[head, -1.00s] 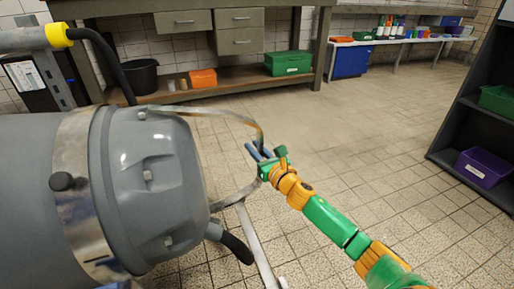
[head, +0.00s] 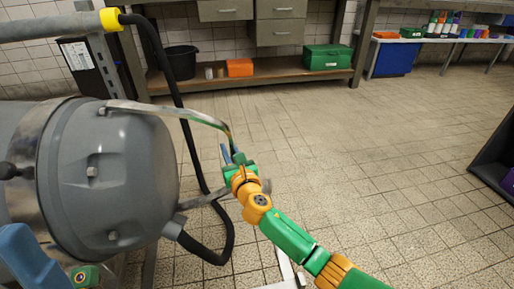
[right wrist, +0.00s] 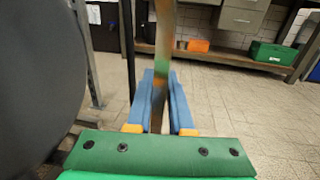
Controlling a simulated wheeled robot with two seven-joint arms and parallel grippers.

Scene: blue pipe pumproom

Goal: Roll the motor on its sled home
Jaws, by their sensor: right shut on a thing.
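A bent metal handle bar (head: 165,112) runs from the motor's top right to my right gripper (head: 232,158). The right wrist view shows the blue fingers (right wrist: 160,100) shut on this bar (right wrist: 165,35), one on each side. Pale sled rails (head: 287,268) show low on the floor, partly hidden by my right arm. My left gripper (head: 32,258) shows only partly at the bottom left, by the motor; its opening cannot be judged.
A black hose (head: 185,130) hangs from a yellow-collared pipe (head: 110,20) behind the motor. A bench with a low shelf (head: 275,78) holds a black bucket (head: 181,62), an orange box (head: 240,67) and a green box (head: 327,57). A dark shelf (head: 490,160) stands right. Tiled floor between is clear.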

